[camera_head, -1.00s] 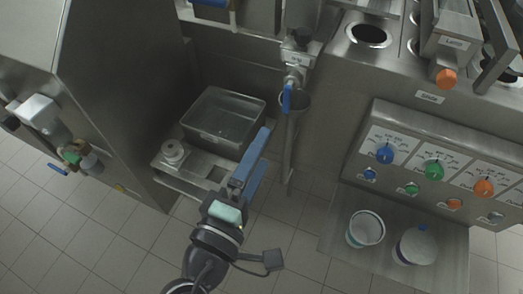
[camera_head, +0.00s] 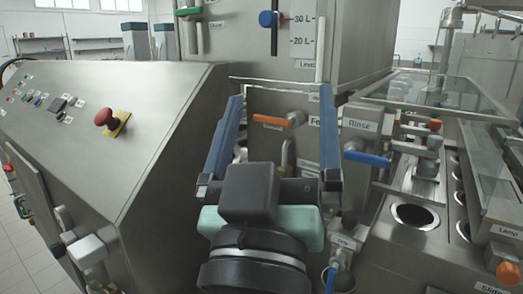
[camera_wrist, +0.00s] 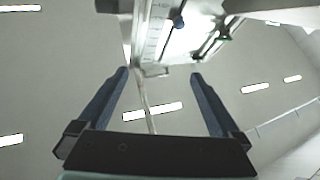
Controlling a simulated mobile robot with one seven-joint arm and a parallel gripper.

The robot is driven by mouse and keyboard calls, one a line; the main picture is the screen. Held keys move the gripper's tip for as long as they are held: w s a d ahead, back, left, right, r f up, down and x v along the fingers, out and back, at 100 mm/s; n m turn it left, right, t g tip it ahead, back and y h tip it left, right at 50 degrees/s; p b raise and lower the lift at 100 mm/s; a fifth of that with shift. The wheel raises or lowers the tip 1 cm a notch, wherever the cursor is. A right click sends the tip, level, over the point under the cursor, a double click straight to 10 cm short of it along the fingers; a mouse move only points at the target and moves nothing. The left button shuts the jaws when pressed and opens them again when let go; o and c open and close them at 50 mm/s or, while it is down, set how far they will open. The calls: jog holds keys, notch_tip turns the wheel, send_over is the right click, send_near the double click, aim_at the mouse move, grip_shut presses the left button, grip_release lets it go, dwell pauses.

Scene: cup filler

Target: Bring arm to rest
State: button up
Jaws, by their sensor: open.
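My gripper (camera_head: 279,98) is open and empty, with its two blue fingers spread wide and pointing up. It stands in front of the steel machine in the head view, and nothing is between its fingers. In the wrist view my gripper (camera_wrist: 160,75) also shows open, with the ceiling and lamps behind it and the machine's level scale above.
A valve with an orange handle (camera_head: 278,121) sits behind the fingers, and a blue rinse handle (camera_head: 367,159) is close to the right. A slanted control panel with a red button (camera_head: 106,118) is at left. A round opening (camera_head: 414,216) lies at right.

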jog(key=s+r+t+y+p, duration=0.1)
jog(key=s+r+y+p, duration=0.1)
jog(key=r+p, duration=0.8)
jog(key=s+a+r+t+y+p, duration=0.1)
jog(key=s+r+t+p, duration=0.1)
jog(key=r+p, duration=0.8)
notch_tip(320, 180, up, 10)
jog(key=shift+s+a+f+m+y, duration=0.15)
jog(key=shift+s+a+m+y, duration=0.2)
jog(key=shift+s, duration=0.55)
jog(key=shift+d+f, duration=0.1)
jog(key=shift+f, duration=0.05)
